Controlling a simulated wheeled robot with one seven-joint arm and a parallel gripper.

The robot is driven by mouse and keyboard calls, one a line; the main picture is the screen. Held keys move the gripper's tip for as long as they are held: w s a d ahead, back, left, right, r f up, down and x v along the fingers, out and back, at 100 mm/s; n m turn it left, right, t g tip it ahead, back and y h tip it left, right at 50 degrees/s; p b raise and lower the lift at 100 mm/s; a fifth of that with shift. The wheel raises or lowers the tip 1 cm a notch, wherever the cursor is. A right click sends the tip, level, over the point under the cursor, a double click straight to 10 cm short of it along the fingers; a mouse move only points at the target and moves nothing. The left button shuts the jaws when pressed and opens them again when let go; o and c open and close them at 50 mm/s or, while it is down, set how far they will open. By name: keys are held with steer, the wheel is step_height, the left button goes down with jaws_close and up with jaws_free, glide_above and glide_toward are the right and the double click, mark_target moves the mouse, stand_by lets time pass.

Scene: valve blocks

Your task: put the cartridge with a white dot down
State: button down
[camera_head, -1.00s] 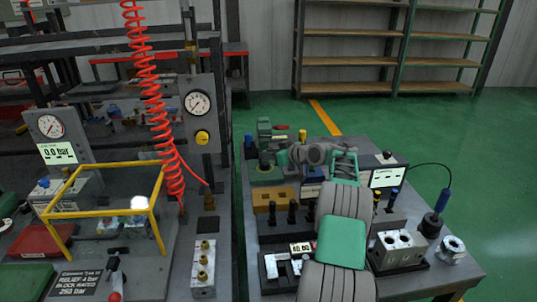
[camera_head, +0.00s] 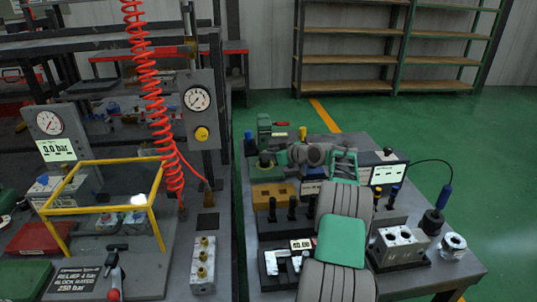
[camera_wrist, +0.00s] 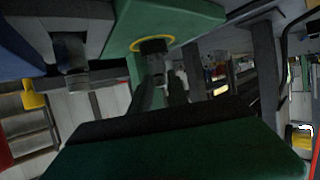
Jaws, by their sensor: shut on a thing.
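My gripper (camera_wrist: 162,82) points at a green block with a yellow ring (camera_wrist: 185,22) in the wrist view. Its two dark fingers are close together on a short dark cylindrical piece, apparently the cartridge (camera_wrist: 153,46), at that ring. I cannot tell whether the piece is seated in the block or only touches it. No white dot shows on it. In the head view my arm reaches over the right bench to the green block (camera_head: 267,174) at its back left. The fingertips are too small to make out there.
The right bench also holds a tan block (camera_head: 274,193), several black upright pieces, a small display (camera_head: 388,174), a metal valve block (camera_head: 397,245) and a metal ring nut (camera_head: 453,246).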

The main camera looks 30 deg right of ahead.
steer(key=c, duration=1.2)
jaws_free()
steer(key=shift+o, duration=0.2)
steer(key=shift+r+p, duration=0.3)
steer(key=shift+r, duration=0.05)
step_height(320, 180, up, 3)
steer(key=shift+w+f+p, duration=0.1)
steer(key=shift+p, duration=0.95)
steer(key=s+a+r+p, duration=0.1)
steer(key=s+a, duration=0.3)
steer(key=s, duration=0.4)
steer(key=shift+s+r, duration=0.15)
steer(key=shift+r, duration=0.05)
